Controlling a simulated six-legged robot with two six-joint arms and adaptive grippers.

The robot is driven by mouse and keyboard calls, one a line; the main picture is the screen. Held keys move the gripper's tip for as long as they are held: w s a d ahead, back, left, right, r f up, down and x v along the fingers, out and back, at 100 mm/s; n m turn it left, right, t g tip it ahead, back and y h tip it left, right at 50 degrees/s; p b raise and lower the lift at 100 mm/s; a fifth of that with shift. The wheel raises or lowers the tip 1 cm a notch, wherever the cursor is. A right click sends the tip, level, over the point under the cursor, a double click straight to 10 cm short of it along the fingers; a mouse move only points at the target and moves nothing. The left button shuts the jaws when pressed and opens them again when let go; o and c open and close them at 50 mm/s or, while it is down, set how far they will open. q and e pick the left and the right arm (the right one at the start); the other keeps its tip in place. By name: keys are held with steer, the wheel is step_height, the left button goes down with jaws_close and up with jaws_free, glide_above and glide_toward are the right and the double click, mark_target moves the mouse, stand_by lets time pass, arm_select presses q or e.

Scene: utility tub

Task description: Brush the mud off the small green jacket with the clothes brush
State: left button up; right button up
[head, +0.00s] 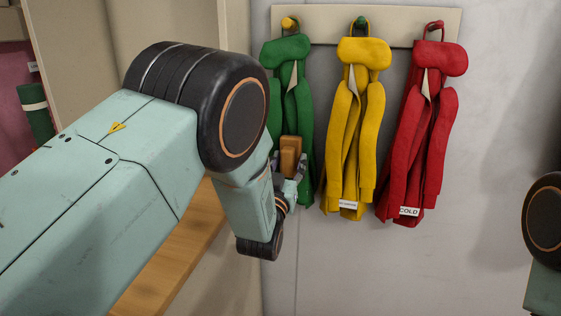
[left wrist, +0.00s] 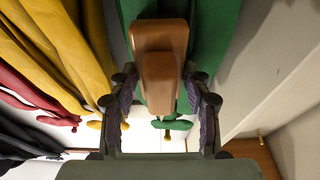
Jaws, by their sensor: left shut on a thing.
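The small green jacket (head: 290,80) hangs from an orange-yellow peg at the left of the rack, partly hidden by my left arm. In the left wrist view the green cloth (left wrist: 218,28) fills the area behind the brush. My left gripper (head: 289,167) is shut on the brown wooden clothes brush (head: 290,152), held upright in front of the jacket's lower part. The brush (left wrist: 158,75) also shows between the fingers in the left wrist view. I cannot tell whether its bristles touch the cloth. I see no clear mud. My right gripper is out of view.
A yellow jacket (head: 350,130) and a red jacket (head: 420,140) hang close on the right, on the same pale rack board (head: 320,20). A wooden bench or shelf (head: 170,262) lies below my left arm. The grey wall right of the red jacket is clear.

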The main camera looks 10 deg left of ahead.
arm_select(q)
steer(key=shift+w+d, duration=0.1)
steer(key=shift+d, duration=0.95)
steer(key=shift+r+p, duration=0.85)
steer(key=shift+r, duration=0.15)
steer(key=shift+a+f, duration=0.1)
steer(key=shift+a, duration=0.85)
steer(key=shift+a+b, duration=0.4)
steer(key=shift+a, duration=2.7)
jaws_close()
steer(key=shift+r, duration=0.2)
